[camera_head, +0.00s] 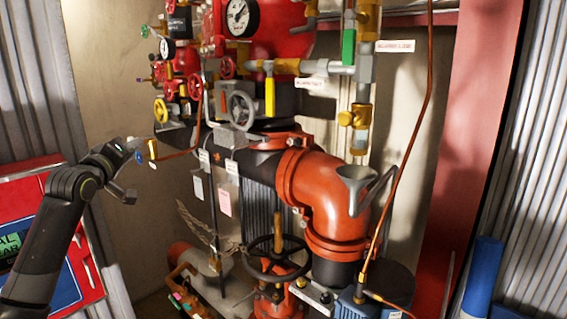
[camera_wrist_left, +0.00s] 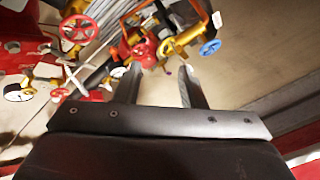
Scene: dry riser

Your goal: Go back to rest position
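My left gripper (camera_head: 135,172) is in the head view at the left, in front of the beige wall and left of the valve assembly. In the left wrist view its two fingers (camera_wrist_left: 160,80) stand apart with nothing between them. A yellow valve handle (camera_head: 152,149) with a blue wheel (camera_head: 139,156) shows close to the gripper's upper finger in the head view; I cannot tell if they touch. In the left wrist view a blue wheel (camera_wrist_left: 210,47) and a red fitting (camera_wrist_left: 143,50) lie beyond the fingertips. My right gripper is not in view.
Red pipework with a large orange elbow (camera_head: 322,195), a black handwheel (camera_head: 276,257) and a pressure gauge (camera_head: 238,16) fills the middle. A grey funnel (camera_head: 356,185) sits right of the elbow. A red panel (camera_head: 35,215) stands at the left. A blue cylinder (camera_head: 482,277) stands at lower right.

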